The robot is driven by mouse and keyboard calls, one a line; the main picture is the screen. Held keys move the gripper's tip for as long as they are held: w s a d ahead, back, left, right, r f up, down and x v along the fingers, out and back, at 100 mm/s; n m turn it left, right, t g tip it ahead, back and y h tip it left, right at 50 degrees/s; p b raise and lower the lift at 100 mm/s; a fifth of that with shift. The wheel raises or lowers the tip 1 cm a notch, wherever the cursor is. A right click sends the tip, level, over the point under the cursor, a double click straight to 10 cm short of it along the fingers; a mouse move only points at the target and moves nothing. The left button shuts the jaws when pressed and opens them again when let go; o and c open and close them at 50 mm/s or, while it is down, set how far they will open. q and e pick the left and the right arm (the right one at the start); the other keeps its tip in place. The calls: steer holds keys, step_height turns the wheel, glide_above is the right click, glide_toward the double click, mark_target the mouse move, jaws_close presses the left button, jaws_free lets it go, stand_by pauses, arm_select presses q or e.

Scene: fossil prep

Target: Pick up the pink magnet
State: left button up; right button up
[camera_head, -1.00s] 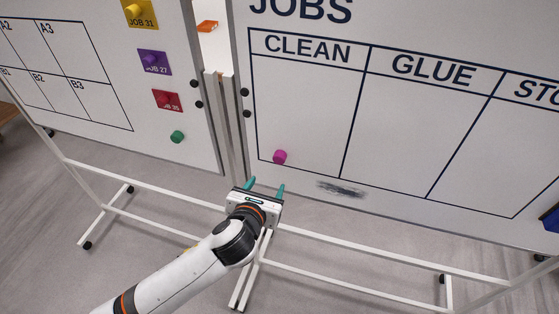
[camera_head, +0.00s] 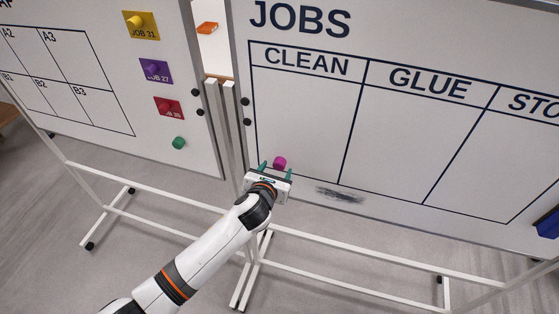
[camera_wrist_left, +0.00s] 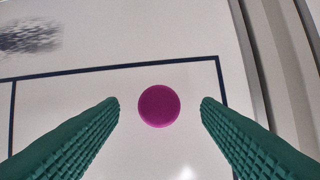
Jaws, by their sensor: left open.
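The pink magnet (camera_head: 280,162) is a small round knob on the right whiteboard, in the lower left corner of the CLEAN column. In the left wrist view the pink magnet (camera_wrist_left: 159,106) shows as a magenta disc between my two green fingers, with a gap on each side. My left gripper (camera_head: 276,170) is open and empty, its fingertips at either side of the magnet. In the left wrist view my left gripper (camera_wrist_left: 160,108) has its fingers spread wide. My right gripper is not in view.
The right whiteboard (camera_head: 420,150) has a JOBS table and a dark smudge (camera_head: 340,194). The left whiteboard (camera_head: 90,125) holds a green magnet (camera_head: 179,143) and yellow, purple and red job cards. White stand rails (camera_head: 350,254) run below the boards.

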arm_select(q)
steer(key=shift+x, duration=0.75)
steer(key=c, duration=1.1)
steer(key=shift+o, duration=0.2)
steer(key=shift+r, duration=0.1)
steer(key=shift+r, duration=0.1)
step_height(320, 180, up, 7)
steer(key=shift+s+f+b, duration=0.1)
steer(key=shift+s+b, duration=0.05)
steer(key=shift+b, duration=0.85)
steer(key=s+a+b, duration=0.2)
steer(key=s+a, duration=0.1)
steer(key=s, duration=0.6)
steer(key=s+a+b, duration=0.2)
steer(key=s+a, duration=0.1)
steer(key=s, duration=0.6)
steer(key=shift+s, duration=0.4)
